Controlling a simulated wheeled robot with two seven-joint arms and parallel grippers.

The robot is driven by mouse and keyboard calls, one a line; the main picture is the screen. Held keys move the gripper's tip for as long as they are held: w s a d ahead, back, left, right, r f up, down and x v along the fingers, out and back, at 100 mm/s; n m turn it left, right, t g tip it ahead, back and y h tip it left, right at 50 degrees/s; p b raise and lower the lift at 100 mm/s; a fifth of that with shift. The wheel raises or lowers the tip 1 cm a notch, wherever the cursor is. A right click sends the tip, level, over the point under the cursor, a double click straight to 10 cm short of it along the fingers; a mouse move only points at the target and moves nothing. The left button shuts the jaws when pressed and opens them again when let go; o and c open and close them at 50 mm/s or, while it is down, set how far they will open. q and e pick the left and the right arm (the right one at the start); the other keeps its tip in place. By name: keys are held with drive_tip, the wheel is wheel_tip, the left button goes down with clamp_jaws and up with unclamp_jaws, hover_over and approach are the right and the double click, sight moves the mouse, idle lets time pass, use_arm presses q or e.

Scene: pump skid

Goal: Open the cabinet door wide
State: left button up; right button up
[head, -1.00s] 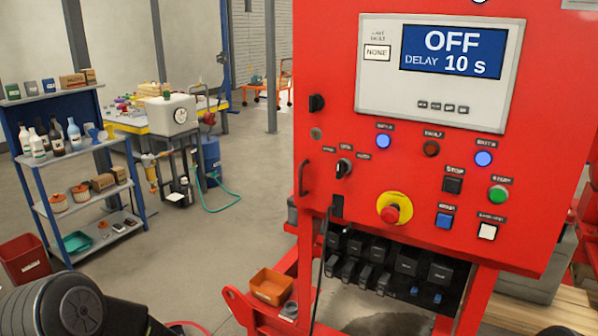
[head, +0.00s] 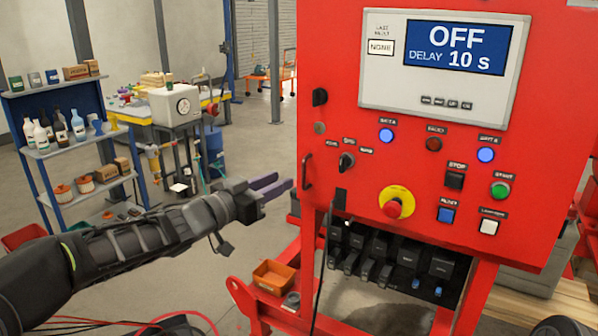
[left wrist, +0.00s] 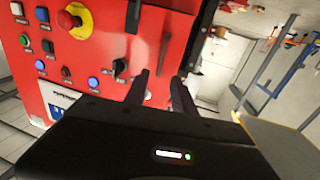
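The red cabinet door (head: 345,215) looks closed. It carries the OFF display, buttons and a dark bar handle (head: 307,172) on its left edge.
A red frame with an orange bin (head: 272,277) stands below the door's left side. A dark cable hangs under the door edge. A blue shelf (head: 60,105) with bottles and a workbench stand at the left back.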

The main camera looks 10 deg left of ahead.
sight(299, 171)
use_arm(q)
drive_tip(key=p+x, duration=0.1)
drive_tip(key=x, duration=0.6)
drive_tip(key=shift+w+d, duration=0.2)
drive_tip(key=shift+w, duration=0.1)
clamp_jaws()
idle(1.2)
